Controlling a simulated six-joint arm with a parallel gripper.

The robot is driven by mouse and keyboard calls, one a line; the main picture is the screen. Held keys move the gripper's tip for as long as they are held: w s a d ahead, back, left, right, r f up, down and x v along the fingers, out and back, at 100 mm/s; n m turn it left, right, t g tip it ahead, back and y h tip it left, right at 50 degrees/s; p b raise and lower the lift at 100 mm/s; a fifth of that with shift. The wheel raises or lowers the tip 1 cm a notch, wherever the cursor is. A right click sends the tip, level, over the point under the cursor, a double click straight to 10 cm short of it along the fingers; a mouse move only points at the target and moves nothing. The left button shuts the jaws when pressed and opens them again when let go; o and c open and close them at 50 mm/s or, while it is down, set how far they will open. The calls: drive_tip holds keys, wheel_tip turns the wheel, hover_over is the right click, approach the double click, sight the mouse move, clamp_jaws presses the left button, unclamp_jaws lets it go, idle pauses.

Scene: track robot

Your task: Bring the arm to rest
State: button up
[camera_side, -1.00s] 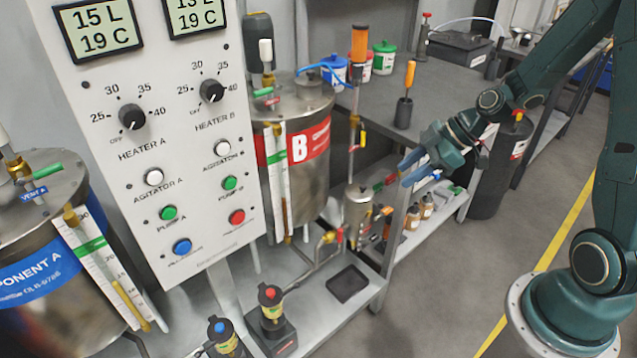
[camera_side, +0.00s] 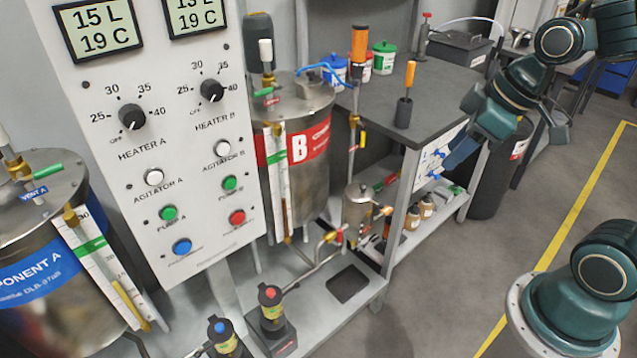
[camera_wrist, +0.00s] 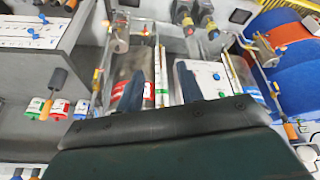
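My gripper (camera_side: 460,150) hangs in the air in the side view, in front of the grey workbench's right end. Its blue fingers point down and left, and it touches nothing that I can see. In the wrist view the two dark fingers of my gripper (camera_wrist: 159,88) stand apart with nothing held between them. My arm is folded up at the upper right of the side view, above its round base.
The grey workbench (camera_side: 445,90) carries an orange-handled tool in a dark holder (camera_side: 404,105). Left of it are tank B (camera_side: 315,185) and the control panel (camera_side: 170,130). A dark bin (camera_side: 495,180) stands behind my gripper. The floor (camera_side: 440,270) is clear.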

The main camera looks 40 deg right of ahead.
drive_tip(key=s+r+m+t+h, duration=0.1)
drive_tip(key=s+r+m, duration=0.3)
drive_tip(key=s, duration=0.3)
drive_tip(key=shift+s+a, duration=0.2)
drive_tip(key=shift+s, duration=0.15)
